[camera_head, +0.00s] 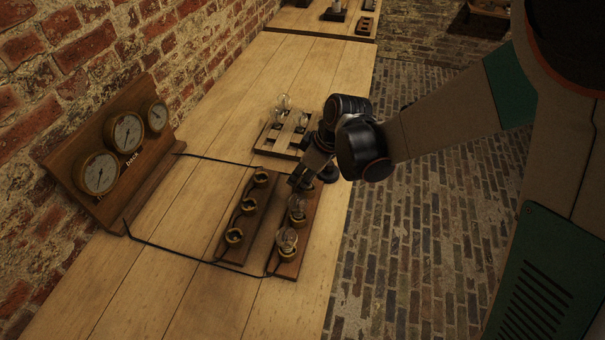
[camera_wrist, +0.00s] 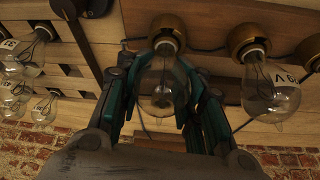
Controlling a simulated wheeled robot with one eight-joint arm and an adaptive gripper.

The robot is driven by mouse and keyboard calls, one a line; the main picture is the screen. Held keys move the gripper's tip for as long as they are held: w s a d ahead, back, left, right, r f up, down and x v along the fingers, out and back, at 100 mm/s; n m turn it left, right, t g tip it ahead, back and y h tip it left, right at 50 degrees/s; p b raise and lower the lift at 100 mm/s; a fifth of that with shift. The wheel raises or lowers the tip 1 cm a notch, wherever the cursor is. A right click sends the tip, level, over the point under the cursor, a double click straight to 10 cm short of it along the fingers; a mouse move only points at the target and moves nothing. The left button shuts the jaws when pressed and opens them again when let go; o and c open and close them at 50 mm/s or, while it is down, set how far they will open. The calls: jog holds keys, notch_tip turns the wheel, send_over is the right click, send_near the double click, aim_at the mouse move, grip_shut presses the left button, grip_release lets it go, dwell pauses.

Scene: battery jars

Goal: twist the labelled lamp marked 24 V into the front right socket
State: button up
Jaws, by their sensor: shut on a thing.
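My gripper (camera_head: 304,180) is over the far socket of the right-hand board (camera_head: 285,268). In the wrist view its fingers (camera_wrist: 163,100) are shut around a clear glass lamp (camera_wrist: 160,88). The lamp's brass base is at a brass socket (camera_wrist: 168,28); I cannot tell how deep it sits. No label shows on the held lamp from here. In the wrist view, the neighbouring socket (camera_wrist: 248,42) holds a lamp (camera_wrist: 270,95) with an upside-down label that seems to read 6 V. The head view shows lamps in the near (camera_head: 287,240) and middle (camera_head: 297,207) sockets.
A left-hand board (camera_head: 248,215) carries several sockets without glass lamps. A wooden rack (camera_head: 272,148) with lamps stands beyond the boards. A gauge panel (camera_head: 118,150) stands by the brick wall. Black cables (camera_head: 165,247) run across the table.

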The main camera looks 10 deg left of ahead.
jog(key=shift+f, duration=0.15)
dwell(0.4)
jog(key=m+t, duration=0.1)
jog(key=m, duration=0.2)
jog(key=shift+w+d+h+b, duration=0.1)
jog(key=shift+d+h+b, duration=0.05)
jog(key=shift+h+b, duration=0.2)
jog(key=m+t+h, duration=0.1)
jog(key=m, duration=0.2)
jog(key=shift+w+d, duration=0.1)
jog(key=shift+w, duration=0.1)
jog(key=shift+m, duration=0.3)
jog(key=m, duration=0.2)
jog(key=shift+d+m+t+h, duration=0.1)
jog(key=shift+m+t+h, duration=0.2)
jog(key=shift+t+h, duration=0.1)
jog(key=m, duration=0.1)
jog(key=m+h, duration=0.1)
jog(key=m, duration=0.1)
jog(key=shift+w+d+m+b, duration=0.15)
jog(key=shift+d+m+b, duration=0.15)
jog(key=shift+b, duration=0.1)
